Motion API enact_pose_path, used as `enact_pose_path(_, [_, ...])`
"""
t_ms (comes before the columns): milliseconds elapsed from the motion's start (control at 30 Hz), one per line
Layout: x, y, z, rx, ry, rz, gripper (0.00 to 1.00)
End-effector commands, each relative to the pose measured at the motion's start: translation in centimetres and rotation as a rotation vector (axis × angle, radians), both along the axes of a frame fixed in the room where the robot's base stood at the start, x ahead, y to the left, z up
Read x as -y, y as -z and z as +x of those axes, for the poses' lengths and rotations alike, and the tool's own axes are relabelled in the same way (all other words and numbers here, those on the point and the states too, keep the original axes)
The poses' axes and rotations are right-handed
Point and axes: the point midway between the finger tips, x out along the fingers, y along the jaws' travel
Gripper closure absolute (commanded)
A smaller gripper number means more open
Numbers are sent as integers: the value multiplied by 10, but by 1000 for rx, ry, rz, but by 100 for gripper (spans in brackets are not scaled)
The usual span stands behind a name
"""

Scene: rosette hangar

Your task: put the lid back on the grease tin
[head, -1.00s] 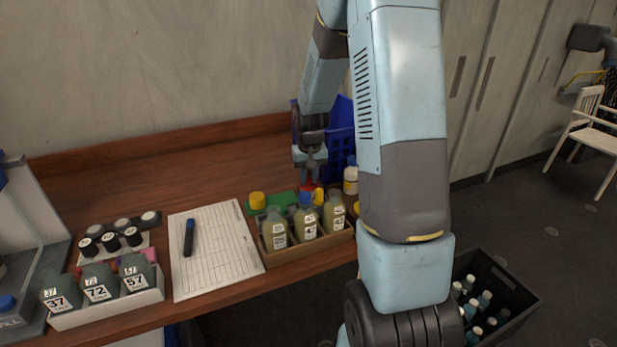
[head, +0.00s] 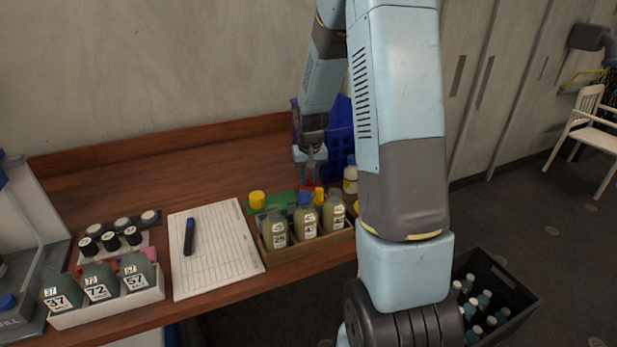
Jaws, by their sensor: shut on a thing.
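My gripper (head: 311,178) points down over the back of the bench, behind the wooden bottle crate. I cannot make out the grease tin for sure; the bottles and my own arm cover much of that part of the bench. A bit of something yellow (head: 358,207) shows beside my arm.
A wooden crate (head: 291,248) of bottles stands in front of my gripper, with a green thing (head: 283,201) and a yellow-capped container (head: 257,200) behind it. A blue basket (head: 341,130) and a white bottle (head: 350,178) are close right. A clipboard sheet (head: 215,255) lies left.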

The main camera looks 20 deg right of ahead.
Motion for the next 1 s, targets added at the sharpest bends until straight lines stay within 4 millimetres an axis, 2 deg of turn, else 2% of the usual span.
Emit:
enact_pose_path(133, [0,0,0,0,0,0,100])
enact_pose_path(167, [0,0,0,0,0,0,73])
enact_pose_path(433, [0,0,0,0,0,0,47])
enact_pose_path(600, [0,0,0,0,0,0,46])
enact_pose_path(867, [0,0,0,0,0,0,22])
enact_pose_path(1000, [0,0,0,0,0,0,21])
